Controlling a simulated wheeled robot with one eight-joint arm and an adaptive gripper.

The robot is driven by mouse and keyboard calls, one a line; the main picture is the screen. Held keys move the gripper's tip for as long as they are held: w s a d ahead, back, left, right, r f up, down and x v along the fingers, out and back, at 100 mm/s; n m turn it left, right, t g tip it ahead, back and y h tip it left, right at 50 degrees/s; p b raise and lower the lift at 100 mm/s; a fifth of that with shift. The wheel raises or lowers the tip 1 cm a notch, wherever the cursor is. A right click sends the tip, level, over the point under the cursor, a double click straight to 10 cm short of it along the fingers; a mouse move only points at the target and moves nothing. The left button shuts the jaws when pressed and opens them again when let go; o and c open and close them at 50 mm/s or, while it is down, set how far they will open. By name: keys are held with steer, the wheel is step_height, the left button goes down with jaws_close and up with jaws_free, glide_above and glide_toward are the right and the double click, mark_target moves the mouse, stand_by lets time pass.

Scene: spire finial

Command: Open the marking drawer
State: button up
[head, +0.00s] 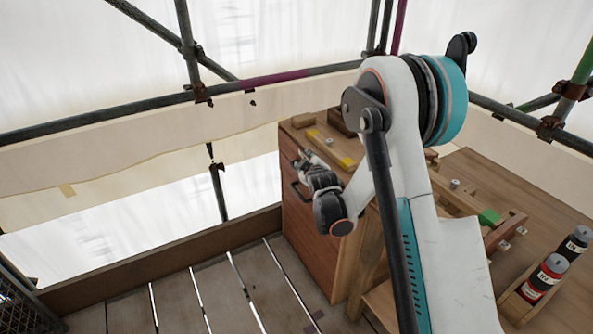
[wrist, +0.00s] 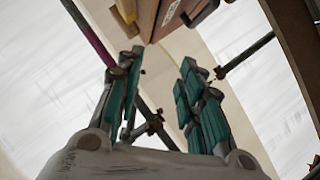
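The wooden cabinet (head: 310,245) has a reddish-brown drawer front with a dark handle (head: 297,191) on its left face. No label is readable, so I cannot tell which drawer is the marking drawer. My gripper (head: 308,160) is beside this face, near its upper part, and partly hides it. In the wrist view, my gripper (wrist: 160,62) has its two teal-padded fingers spread apart with nothing between them. A wooden corner of the cabinet and a dark handle (wrist: 203,12) show beyond the fingertips at the top, apart from them.
The bench top (head: 545,190) carries wooden pieces, a green block (head: 490,217) and bottles (head: 541,281) in a wooden holder. Scaffold poles (head: 190,45) and pale sheeting stand behind. A low board (head: 160,262) edges the plank floor (head: 225,300), which is clear left of the cabinet.

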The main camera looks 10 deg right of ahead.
step_height(320, 180, down, 12)
steer(key=w+n+t, duration=0.2)
steer(key=w+f, duration=0.1)
steer(key=w, duration=0.3)
steer(key=w+f+b, duration=0.1)
steer(key=w, duration=0.2)
steer(key=w+f, duration=0.1)
steer(key=w, duration=0.3)
steer(key=shift+w+a+b, duration=0.1)
steer(key=shift+w+b, duration=0.2)
steer(key=shift+b, duration=0.05)
steer(key=shift+w+f, duration=0.1)
steer(key=shift+w, duration=0.7)
jaws_close()
